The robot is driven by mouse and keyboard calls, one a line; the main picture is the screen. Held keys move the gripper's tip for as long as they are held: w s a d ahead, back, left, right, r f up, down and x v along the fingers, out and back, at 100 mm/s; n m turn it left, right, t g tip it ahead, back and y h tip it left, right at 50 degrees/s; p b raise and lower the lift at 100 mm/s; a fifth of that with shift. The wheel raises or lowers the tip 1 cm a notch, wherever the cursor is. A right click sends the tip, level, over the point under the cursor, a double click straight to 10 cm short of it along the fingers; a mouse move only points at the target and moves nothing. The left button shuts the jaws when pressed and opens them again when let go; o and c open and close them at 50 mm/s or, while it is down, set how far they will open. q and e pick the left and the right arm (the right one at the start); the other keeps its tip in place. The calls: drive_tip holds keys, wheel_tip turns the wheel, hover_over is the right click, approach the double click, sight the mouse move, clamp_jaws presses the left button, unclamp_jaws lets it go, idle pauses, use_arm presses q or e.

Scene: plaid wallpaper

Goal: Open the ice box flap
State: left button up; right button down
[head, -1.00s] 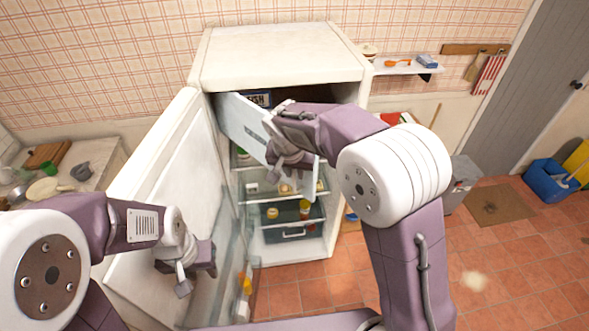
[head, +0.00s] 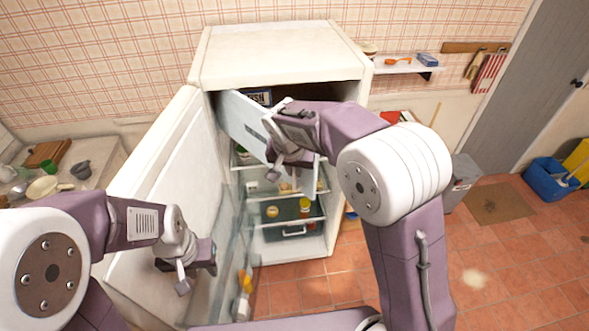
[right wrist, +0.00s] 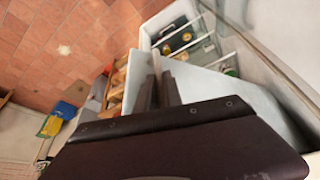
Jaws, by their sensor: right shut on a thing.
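The white ice box flap (head: 240,118) is at the top of the open fridge (head: 280,52). It stands swung out at an angle, with the dark ice box compartment (head: 318,95) showing behind it. My right gripper (head: 284,168) is shut on the flap's free edge; the right wrist view shows its fingers (right wrist: 158,88) against the white flap (right wrist: 225,95). My arm and gripper hide part of the flap. My left gripper (head: 178,274) is low beside the inner side of the fridge door (head: 160,185), apart from the flap; its finger gap is unclear.
The fridge door is wide open to the left, with bottles in its lower rack. Shelves with jars and a dark drawer (head: 290,217) are below the flap. A counter (head: 95,170) stands at left, a wall shelf (head: 400,68) at right.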

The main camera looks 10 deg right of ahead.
idle(0.8)
drive_tip(key=s+a+m+p, duration=0.1)
drive_tip(key=s+a+m, duration=0.1)
drive_tip(key=a, duration=0.7)
drive_tip(key=s+a+m+h+p, duration=0.1)
drive_tip(key=s+a, duration=0.3)
drive_tip(key=a, duration=0.6)
drive_tip(key=shift+s+m+p, duration=0.4)
drive_tip(key=shift+p, duration=0.35)
drive_tip(key=shift+r, duration=0.1)
drive_tip(key=c, duration=1.8)
unclamp_jaws()
drive_tip(key=shift+o, duration=0.2)
drive_tip(key=shift+a, duration=0.1)
drive_tip(key=b+v, duration=0.1)
drive_tip(key=v, duration=0.8)
drive_tip(key=shift+w+g, duration=0.2)
drive_tip(key=shift+g, duration=0.1)
